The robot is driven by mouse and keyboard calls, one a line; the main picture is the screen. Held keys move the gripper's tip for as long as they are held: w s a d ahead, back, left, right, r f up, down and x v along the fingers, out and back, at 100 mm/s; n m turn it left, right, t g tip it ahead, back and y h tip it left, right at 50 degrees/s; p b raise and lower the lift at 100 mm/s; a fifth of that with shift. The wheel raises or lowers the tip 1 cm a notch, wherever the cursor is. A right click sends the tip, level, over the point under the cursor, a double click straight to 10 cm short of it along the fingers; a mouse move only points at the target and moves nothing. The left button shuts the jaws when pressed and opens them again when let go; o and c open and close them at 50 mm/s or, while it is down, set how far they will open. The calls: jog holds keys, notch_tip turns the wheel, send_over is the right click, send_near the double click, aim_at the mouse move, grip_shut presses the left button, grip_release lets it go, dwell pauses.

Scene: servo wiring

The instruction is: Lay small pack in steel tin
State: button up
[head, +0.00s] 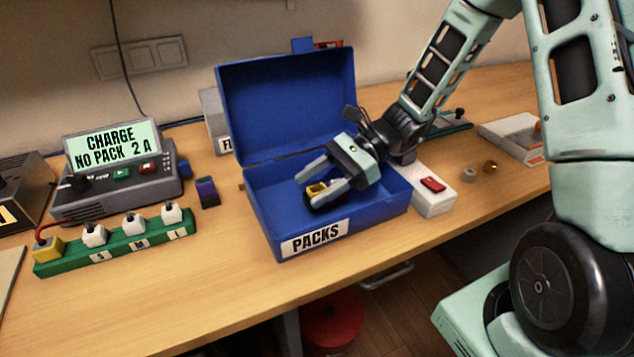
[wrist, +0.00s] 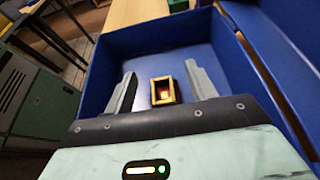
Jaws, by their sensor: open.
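A blue tin (head: 349,213) labelled PACKS stands on the bench with its lid raised. Its near wall and floor also show in the wrist view (wrist: 195,58). A small dark pack with a yellow rim (head: 318,189) is inside the tin; in the wrist view the pack (wrist: 163,91) shows a reddish inside. My gripper (head: 316,183) reaches into the tin from the right. Its fingers (wrist: 162,78) are open on either side of the pack, with visible gaps in the wrist view. The pack's underside is hidden in the head view.
A grey charger (head: 118,188) reads "CHARGE NO PACK 2 A". A green strip (head: 118,246) with several plugs lies before it. A dark block with a purple top (head: 207,192) stands left of the tin. A white box with a red switch (head: 431,196) stands close on its right.

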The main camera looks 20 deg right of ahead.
jog(key=shift+r, duration=0.1)
jog(key=shift+r, duration=0.3)
jog(key=v, duration=1.2)
jog(key=s+a+n+h, duration=1.2)
jog(key=s+a+n, duration=0.5)
jog(key=n, duration=0.8)
jog(key=s, duration=0.3)
jog(key=shift+r+h, duration=0.3)
jog(key=shift+h, duration=0.1)
jog(key=shift+s+a, duration=0.1)
